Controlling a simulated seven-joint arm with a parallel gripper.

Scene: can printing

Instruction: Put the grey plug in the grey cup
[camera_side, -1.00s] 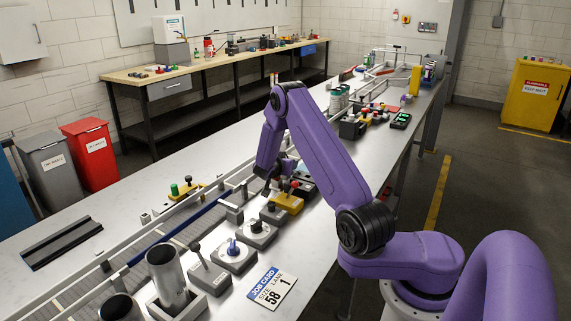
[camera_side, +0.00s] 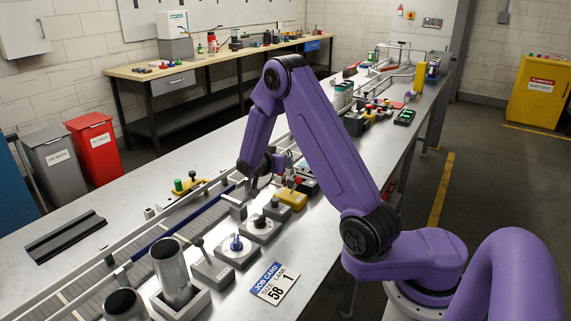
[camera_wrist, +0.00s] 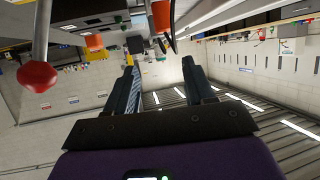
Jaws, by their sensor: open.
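My gripper (camera_side: 262,170) hangs over the conveyor side of the bench, above and beside the row of control boxes; its fingers are small and partly hidden in the side view. In the wrist view my gripper (camera_wrist: 160,68) has its two dark fingers spread apart with nothing clearly held between them. I cannot make out the grey plug or the grey cup with certainty. Small coloured pieces and holders (camera_side: 374,110) stand far along the bench, too small to tell apart.
Two metal cylinders, one standing in a grey holder (camera_side: 170,270), are at the near left. A grey lever box (camera_side: 212,270), a blue-knob box (camera_side: 236,248) and a yellow button box (camera_side: 292,199) line the conveyor (camera_side: 180,225). A job card (camera_side: 273,284) lies on clear bench.

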